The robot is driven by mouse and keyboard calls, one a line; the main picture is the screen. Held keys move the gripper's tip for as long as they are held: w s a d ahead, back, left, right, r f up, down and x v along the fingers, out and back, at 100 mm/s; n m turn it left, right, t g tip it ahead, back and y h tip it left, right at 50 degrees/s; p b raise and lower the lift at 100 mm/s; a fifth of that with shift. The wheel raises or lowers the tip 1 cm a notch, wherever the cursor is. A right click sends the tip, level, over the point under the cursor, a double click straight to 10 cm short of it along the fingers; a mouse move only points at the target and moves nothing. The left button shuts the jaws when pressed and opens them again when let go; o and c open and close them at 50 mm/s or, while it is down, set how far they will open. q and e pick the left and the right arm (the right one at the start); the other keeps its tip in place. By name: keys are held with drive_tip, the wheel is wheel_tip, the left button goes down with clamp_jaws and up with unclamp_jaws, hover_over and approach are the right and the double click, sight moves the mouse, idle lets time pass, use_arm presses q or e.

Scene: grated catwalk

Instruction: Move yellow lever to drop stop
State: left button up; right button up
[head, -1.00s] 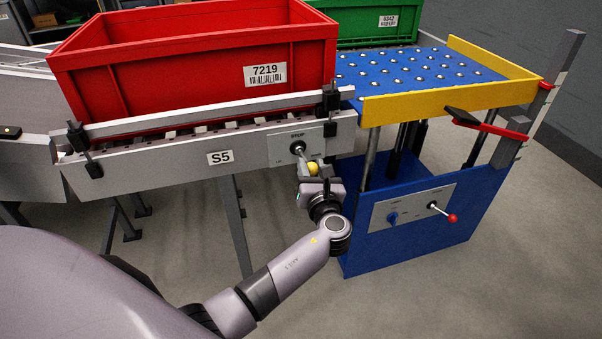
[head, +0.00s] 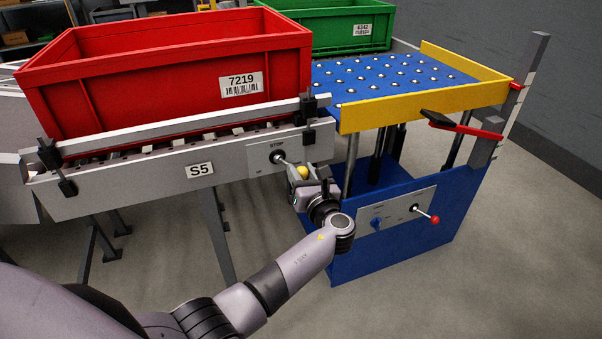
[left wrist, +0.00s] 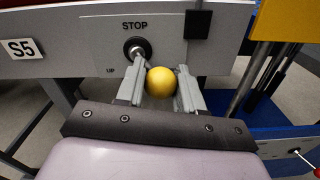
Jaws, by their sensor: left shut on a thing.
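The yellow lever knob (head: 303,173) sits on a short metal shaft that comes out of the STOP plate (head: 262,158) on the side of the conveyor. My left gripper (head: 302,176) is shut on the yellow knob. In the left wrist view the yellow knob (left wrist: 161,81) lies between the two grey fingers (left wrist: 160,88), and the shaft runs up left to its round pivot (left wrist: 137,48). In the head view the lever points down and to the right. The word UP shows at the plate's lower left; other lettering is hidden. My right gripper is not in view.
A red crate (head: 170,85) marked 7219 stands on the conveyor (head: 120,190), labelled S5. To the right is a blue lift table (head: 400,75) with ball rollers, a yellow rail (head: 425,107) and a red-knobbed lever (head: 435,219). A green crate (head: 330,30) stands behind.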

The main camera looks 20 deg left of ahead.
use_arm(q)
drive_tip(key=shift+w+r, duration=0.2)
drive_tip(key=shift+r, duration=0.15)
drive_tip(key=o, duration=1)
drive_tip(key=shift+f, duration=0.15)
drive_tip(key=p+v, duration=0.1)
drive_tip(key=v, duration=0.6)
drive_tip(key=shift+s+d, duration=0.1)
